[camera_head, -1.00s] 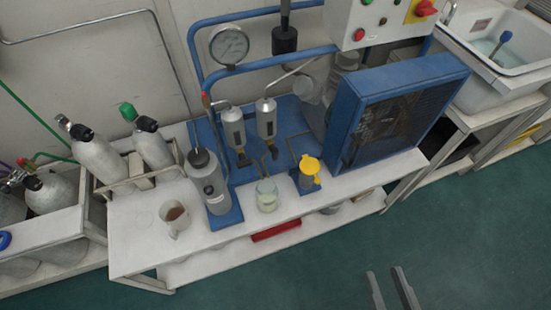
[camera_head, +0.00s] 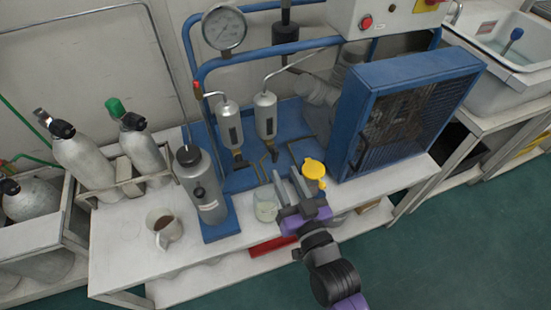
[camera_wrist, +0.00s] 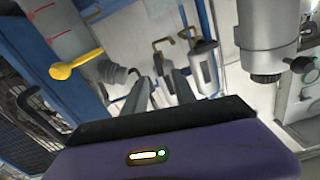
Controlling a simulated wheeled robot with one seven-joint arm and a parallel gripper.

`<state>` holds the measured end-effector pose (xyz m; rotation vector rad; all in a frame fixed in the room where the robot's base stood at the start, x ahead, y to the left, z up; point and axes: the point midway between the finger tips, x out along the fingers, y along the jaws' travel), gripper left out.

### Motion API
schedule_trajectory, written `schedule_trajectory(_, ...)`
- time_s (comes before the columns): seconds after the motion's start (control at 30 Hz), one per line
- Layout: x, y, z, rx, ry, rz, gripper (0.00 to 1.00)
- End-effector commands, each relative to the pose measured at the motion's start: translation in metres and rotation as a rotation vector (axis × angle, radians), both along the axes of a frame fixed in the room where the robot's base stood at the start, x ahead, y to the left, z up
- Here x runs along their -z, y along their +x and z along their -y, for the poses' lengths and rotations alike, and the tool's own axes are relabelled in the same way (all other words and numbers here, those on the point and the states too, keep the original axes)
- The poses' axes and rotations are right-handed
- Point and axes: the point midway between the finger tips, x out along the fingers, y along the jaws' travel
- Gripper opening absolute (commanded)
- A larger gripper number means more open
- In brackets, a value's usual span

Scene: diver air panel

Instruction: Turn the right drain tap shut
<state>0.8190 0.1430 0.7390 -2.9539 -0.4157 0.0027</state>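Two grey separator bottles stand side by side on the blue panel in the head view, the left one (camera_head: 229,124) and the right one (camera_head: 265,115). The right drain tap (camera_head: 271,150) is a small dark fitting under the right bottle; its handle's angle is too small to tell. The left drain tap (camera_head: 239,160) is under the other bottle. My gripper (camera_head: 286,174) is open and seems empty, in front of and below the right tap. The wrist view shows its fingers (camera_wrist: 162,78) spread apart, with bent brown pipes (camera_wrist: 187,33) beyond and one bottle (camera_wrist: 204,66) behind the right finger.
A yellow-topped fitting (camera_head: 313,170) is close right of my fingers. A glass beaker (camera_head: 265,208) stands beside and below them. A grey canister (camera_head: 205,190) and a jug (camera_head: 164,228) are left. The blue caged unit (camera_head: 410,110) blocks the right.

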Motion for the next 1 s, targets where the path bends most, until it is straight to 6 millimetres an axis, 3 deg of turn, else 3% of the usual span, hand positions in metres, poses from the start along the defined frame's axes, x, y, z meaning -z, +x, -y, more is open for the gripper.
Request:
schedule_trajectory(0.17, 0.007, 0.011, -0.004, -0.002, -0.006, -0.019, 0.33)
schedule_trajectory(0.6, 0.006, 0.067, -0.02, -0.003, -0.007, -0.018, 0.33)
schedule_trajectory(0.97, 0.007, 0.073, -0.021, -0.003, -0.007, -0.02, 0.33)
schedule_trajectory(1.0, 0.007, 0.072, -0.021, -0.003, -0.007, -0.02, 0.29)
